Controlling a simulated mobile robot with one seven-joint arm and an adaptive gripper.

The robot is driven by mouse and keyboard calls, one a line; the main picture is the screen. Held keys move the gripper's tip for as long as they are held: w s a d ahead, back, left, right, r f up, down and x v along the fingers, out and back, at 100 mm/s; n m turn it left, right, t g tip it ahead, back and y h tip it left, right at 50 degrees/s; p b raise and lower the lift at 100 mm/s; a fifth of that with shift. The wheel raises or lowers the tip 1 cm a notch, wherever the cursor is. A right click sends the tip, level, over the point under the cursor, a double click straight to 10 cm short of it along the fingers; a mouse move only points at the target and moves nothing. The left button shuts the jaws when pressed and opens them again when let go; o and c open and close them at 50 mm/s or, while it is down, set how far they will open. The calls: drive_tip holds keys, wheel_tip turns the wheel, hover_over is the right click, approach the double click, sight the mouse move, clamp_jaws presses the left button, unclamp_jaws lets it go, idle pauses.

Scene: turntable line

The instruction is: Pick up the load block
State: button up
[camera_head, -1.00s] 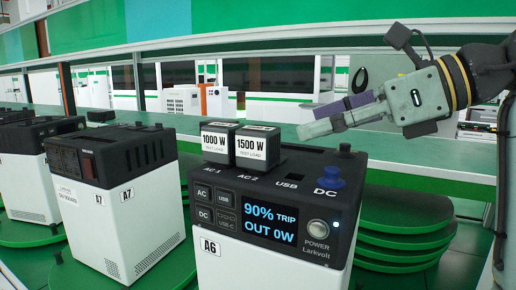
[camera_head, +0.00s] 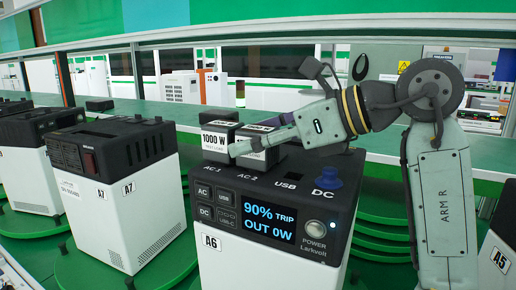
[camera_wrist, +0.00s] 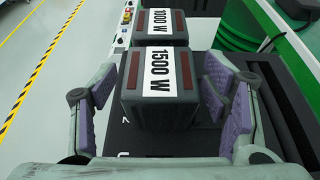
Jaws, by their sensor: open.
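Two dark load blocks sit side by side on top of the A6 power station (camera_head: 270,222). The left block reads 1000 W (camera_head: 215,140); the right one reads 1500 W (camera_head: 261,161) and is partly hidden by my gripper (camera_head: 246,143). In the wrist view, my gripper (camera_wrist: 158,98) is open, with its purple-padded fingers on either side of the 1500 W block (camera_wrist: 160,108). Gaps show between block and pads, so it is not held. The 1000 W block (camera_wrist: 160,24) stands just beyond it.
A blue knob (camera_head: 326,179) marked DC stands on the station's top, right of the blocks. The A7 unit (camera_head: 112,180) stands to the left. A long green bench (camera_head: 160,112) runs behind. The A5 unit (camera_head: 500,245) is at the right edge.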

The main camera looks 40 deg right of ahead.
drive_tip(key=shift+c, duration=0.5)
clamp_jaws()
idle(0.4)
